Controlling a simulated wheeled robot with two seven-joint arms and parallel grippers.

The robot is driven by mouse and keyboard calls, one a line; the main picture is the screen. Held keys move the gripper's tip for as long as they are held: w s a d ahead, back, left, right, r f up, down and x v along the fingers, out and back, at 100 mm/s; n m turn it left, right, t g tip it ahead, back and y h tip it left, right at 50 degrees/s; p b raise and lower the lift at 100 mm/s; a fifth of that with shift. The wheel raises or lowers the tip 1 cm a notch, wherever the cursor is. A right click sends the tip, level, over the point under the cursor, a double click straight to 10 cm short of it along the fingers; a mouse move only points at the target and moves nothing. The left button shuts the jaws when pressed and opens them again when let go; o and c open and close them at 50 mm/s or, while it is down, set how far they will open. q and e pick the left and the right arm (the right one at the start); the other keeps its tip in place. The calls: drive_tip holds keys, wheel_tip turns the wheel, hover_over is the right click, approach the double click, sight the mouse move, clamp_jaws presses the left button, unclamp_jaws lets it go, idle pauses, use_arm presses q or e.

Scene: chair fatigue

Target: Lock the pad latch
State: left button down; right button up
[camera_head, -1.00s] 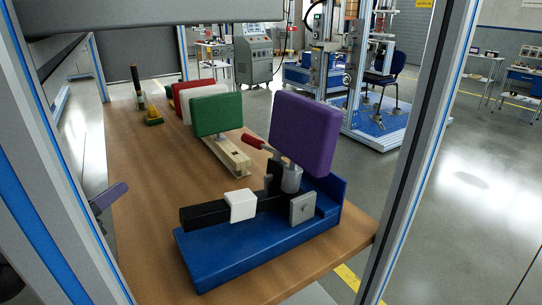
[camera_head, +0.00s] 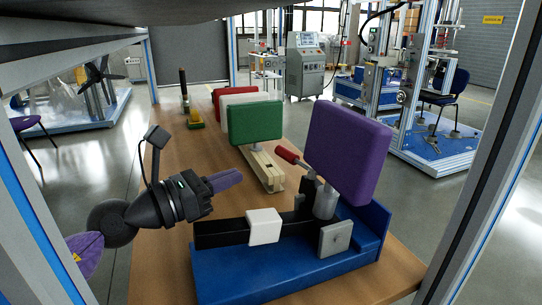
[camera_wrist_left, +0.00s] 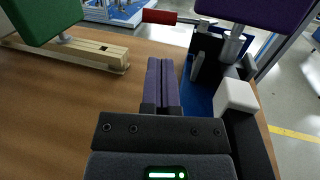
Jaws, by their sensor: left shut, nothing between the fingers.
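The purple pad (camera_head: 348,150) stands upright on a grey post on the blue fixture base (camera_head: 290,270). A latch handle with a red grip (camera_head: 288,155) sticks out to the left of the post, and the red grip also shows at the top of the left wrist view (camera_wrist_left: 160,17). A white block (camera_head: 264,226) sits on the black bar of the fixture. My left gripper (camera_head: 238,178) is shut and empty, its purple fingers above the table, left of and below the red grip. In the left wrist view the closed fingers (camera_wrist_left: 161,80) point toward the handle without touching it. My right gripper is not in view.
A green pad (camera_head: 255,121) on a wooden base (camera_head: 262,170) stands behind, with white and red pads beyond it. The wooden table (camera_head: 165,255) is clear around my left gripper. Metal frame posts stand at both sides.

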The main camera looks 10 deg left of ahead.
sight(282, 157)
use_arm(q)
drive_tip(key=x, duration=0.8)
drive_tip(key=shift+w+d+b, duration=0.2)
drive_tip(key=shift+b, duration=0.1)
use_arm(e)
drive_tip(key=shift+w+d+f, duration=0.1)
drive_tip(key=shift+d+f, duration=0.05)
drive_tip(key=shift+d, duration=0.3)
use_arm(q)
drive_tip(key=shift+w+d+f, duration=0.1)
drive_tip(key=shift+w+d, duration=0.2)
drive_tip(key=shift+w, duration=0.4)
drive_tip(key=shift+w+d+f, duration=0.1)
drive_tip(key=shift+w+d, duration=0.25)
drive_tip(key=shift+w, duration=0.35)
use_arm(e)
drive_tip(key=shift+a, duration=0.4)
use_arm(q)
drive_tip(key=shift+a, duration=0.1)
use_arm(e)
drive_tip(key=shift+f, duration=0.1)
